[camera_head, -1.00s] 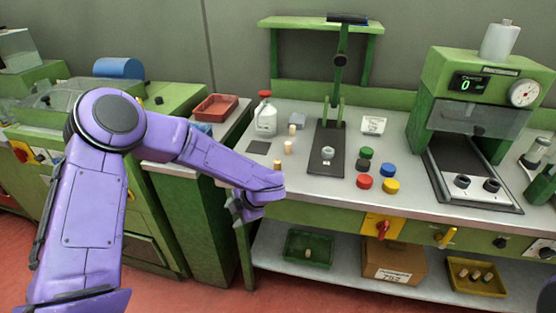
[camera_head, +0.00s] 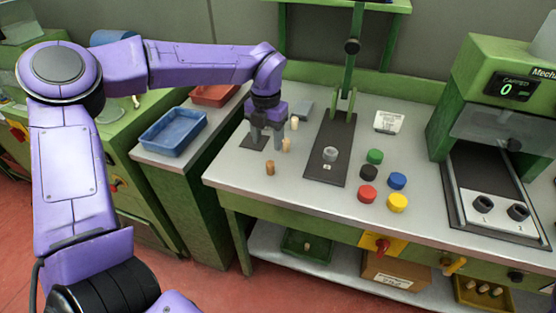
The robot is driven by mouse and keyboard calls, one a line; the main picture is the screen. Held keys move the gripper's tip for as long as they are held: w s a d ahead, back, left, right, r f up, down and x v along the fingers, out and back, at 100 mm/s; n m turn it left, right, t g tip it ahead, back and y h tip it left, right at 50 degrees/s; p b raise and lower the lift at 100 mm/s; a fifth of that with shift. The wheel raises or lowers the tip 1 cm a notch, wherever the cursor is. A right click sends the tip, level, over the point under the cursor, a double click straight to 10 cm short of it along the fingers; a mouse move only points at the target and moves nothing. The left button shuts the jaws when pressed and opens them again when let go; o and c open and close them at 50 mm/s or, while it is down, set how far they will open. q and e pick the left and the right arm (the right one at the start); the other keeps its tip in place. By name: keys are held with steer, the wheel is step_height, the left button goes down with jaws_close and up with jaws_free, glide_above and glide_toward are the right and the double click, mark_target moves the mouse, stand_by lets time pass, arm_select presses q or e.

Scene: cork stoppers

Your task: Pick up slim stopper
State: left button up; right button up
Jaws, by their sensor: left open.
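Three small cork stoppers stand on the bench's left part: a browner one in front (camera_head: 270,168), a pale one in the middle (camera_head: 286,146) and a pale one at the back (camera_head: 295,124). They are too small to tell surely which is the slim one. My left gripper (camera_head: 266,143) points down with its fingers apart and empty. It is just left of the middle and back stoppers in the picture, over or near a dark square mat (camera_head: 252,142). My right gripper is not in view.
A black-based lever press (camera_head: 325,172) stands right of the stoppers. Several coloured caps, one red (camera_head: 367,194), lie beyond it. A blue tray (camera_head: 173,131) and red tray (camera_head: 215,95) are at left.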

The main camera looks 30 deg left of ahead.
mark_target(270, 162)
arm_select(q)
steer(key=f, duration=0.2)
steer(key=f+p, duration=0.1)
steer(key=f, duration=0.2)
steer(key=d+f, duration=0.1)
steer(key=f, duration=0.2)
steer(key=shift+f+p, duration=0.1)
steer(key=shift+p, duration=0.3)
steer(key=shift+s+a+f, duration=0.1)
steer(key=shift+a+f, duration=0.1)
steer(key=shift+f, duration=0.25)
jaws_close()
